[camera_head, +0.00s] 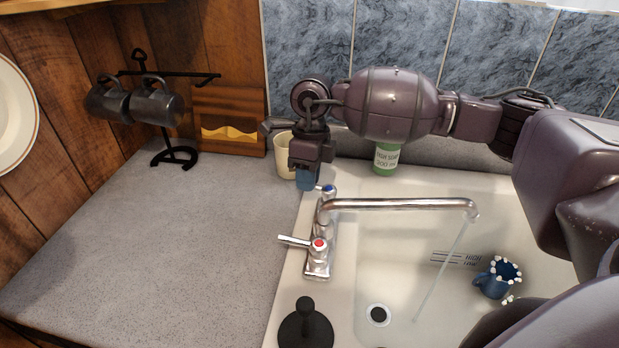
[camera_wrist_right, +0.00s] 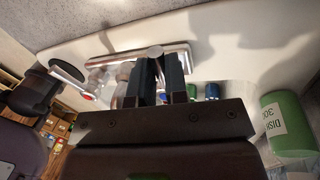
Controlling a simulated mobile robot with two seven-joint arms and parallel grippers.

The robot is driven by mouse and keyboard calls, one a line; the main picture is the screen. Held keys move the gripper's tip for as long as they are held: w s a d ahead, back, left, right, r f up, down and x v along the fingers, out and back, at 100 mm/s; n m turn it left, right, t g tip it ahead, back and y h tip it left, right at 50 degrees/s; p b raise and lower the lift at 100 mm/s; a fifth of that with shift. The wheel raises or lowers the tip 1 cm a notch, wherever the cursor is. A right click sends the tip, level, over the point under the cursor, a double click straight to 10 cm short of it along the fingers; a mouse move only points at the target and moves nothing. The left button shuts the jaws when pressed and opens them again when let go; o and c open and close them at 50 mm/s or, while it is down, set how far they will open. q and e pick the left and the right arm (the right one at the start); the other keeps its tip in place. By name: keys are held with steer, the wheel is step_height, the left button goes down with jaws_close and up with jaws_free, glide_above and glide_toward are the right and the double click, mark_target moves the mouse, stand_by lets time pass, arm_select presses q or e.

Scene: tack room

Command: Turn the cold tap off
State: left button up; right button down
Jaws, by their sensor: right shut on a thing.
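The cold tap (camera_head: 327,189) has a blue-marked top and stands at the far end of the chrome mixer, beside the sink. My right gripper (camera_head: 306,181) reaches down at it from behind and is shut on its lever. In the right wrist view the two dark fingers (camera_wrist_right: 157,78) close around the silver lever end (camera_wrist_right: 155,52). The red-marked hot tap (camera_head: 319,245) is at the near end, its lever pointing left. A thin stream of water (camera_head: 440,272) runs from the spout (camera_head: 400,204) into the basin. My left gripper is not in view.
A cream cup (camera_head: 284,154) stands just behind my right gripper. A green bottle (camera_head: 386,158) is at the sink's back edge. A blue mug (camera_head: 491,283) lies in the basin and a black plunger-like thing (camera_head: 306,328) stands in front.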

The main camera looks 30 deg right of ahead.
steer(key=shift+s+a+n+b, duration=0.25)
steer(key=shift+a+n+b, duration=0.1)
steer(key=shift+n, duration=0.65)
steer(key=c, duration=1.1)
jaws_free()
steer(key=shift+c, duration=0.2)
step_height(320, 180, up, 11)
steer(key=w+d, duration=0.1)
steer(key=shift+w+d+f, duration=0.15)
steer(key=shift+w+f, duration=0.05)
steer(key=shift+w, duration=0.15)
